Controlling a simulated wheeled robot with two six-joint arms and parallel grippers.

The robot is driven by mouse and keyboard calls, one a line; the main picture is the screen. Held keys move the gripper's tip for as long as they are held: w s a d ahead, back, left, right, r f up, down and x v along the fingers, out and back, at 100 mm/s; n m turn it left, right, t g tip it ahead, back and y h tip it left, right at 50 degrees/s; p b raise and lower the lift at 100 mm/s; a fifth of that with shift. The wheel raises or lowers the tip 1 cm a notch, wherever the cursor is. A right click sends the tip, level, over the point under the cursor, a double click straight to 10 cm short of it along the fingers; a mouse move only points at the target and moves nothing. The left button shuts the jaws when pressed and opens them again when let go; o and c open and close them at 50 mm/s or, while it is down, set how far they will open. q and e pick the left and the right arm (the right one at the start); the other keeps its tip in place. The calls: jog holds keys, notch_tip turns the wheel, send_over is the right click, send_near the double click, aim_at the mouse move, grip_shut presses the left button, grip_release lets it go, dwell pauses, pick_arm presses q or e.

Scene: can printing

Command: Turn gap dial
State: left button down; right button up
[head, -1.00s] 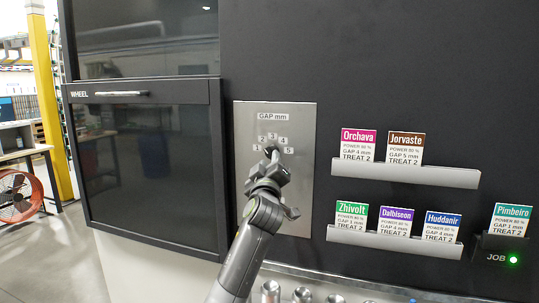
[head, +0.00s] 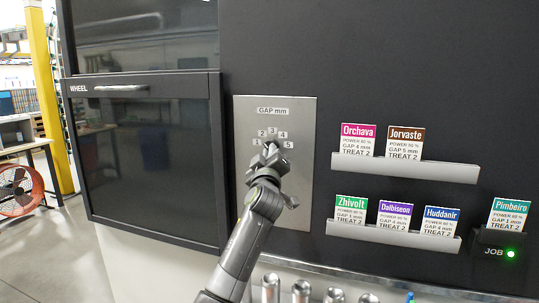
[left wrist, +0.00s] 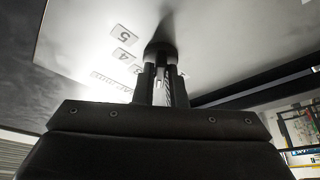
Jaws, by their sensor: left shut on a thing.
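The gap panel (head: 297,195) is a grey metal plate labelled "GAP mm" on the dark machine front, with numbers 1 to 5 in an arc. The dark gap dial (left wrist: 161,52) sits below the numbers and shows in the left wrist view between and beyond the fingertips. In the head view my gripper mostly hides it, so I cannot tell which number it points to. My left gripper (head: 269,150) is shut on the dial; its fingers also show in the left wrist view (left wrist: 160,82). My right gripper is not in view.
A card marked Pimbeiro, GAP 1 mm (head: 508,215) stands in the JOB holder at the right, by a green light (head: 511,253). Two grey racks (head: 405,169) hold other cards. Several metal cans (head: 301,290) stand below the panel. The wheel door (head: 150,165) is at left.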

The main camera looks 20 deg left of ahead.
pick_arm(q)
jog(key=shift+f, duration=0.1)
jog(key=shift+d+r+n+g+y+b, duration=0.1)
jog(key=shift+n+g+y+b, duration=0.3)
jog(key=shift+n+b, duration=1.05)
jog(key=shift+d+r+n+g+y+b, duration=0.15)
jog(key=shift+n+g+b, duration=0.5)
jog(key=shift+n+b, duration=0.8)
jog(key=shift+a+r+n+g+y+b, duration=0.1)
jog(key=shift+n+g+y+b, duration=0.3)
jog(key=shift+n+b, duration=1.05)
jog(key=shift+n+g, duration=0.25)
jog(key=shift+n, duration=0.1)
jog(key=c, duration=1.5)
grip_release()
